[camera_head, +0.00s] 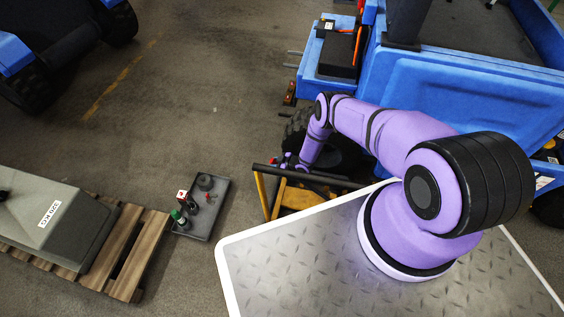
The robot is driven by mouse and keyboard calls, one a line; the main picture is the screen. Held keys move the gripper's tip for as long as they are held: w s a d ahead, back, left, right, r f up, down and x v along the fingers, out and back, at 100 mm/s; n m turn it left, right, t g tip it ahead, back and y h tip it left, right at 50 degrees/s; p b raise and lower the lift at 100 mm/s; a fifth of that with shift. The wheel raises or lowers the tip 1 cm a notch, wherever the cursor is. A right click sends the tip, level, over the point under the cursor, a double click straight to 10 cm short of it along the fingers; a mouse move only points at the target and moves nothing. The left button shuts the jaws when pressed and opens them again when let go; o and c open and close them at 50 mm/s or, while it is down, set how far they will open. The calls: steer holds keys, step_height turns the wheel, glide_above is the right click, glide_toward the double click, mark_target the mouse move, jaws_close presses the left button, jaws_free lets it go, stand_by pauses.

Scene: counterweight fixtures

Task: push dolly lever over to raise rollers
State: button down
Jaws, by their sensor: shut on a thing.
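The dolly (262,192) is a yellow and black frame on the floor, beside the dark wheel (335,158) of the blue vehicle. My purple arm reaches over it from the right and bends down at its far end. My gripper (287,161) is small and partly hidden at the dolly's far left corner. It is shut on what looks like the dolly lever, of which a small red end (272,160) shows beside the fingers. The lever's shaft and the rollers cannot be made out.
A blue vehicle (460,95) fills the upper right. A dark tray (201,222) with bottles and small parts lies left of the dolly. A wooden pallet (128,262) bears a grey case (60,225). Another blue vehicle (12,52) stands upper left. The floor between is clear.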

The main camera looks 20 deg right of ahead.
steer(key=shift+f, duration=0.15)
steer(key=c, duration=0.8)
jaws_free()
steer(key=v, duration=1.1)
steer(key=shift+a, duration=0.1)
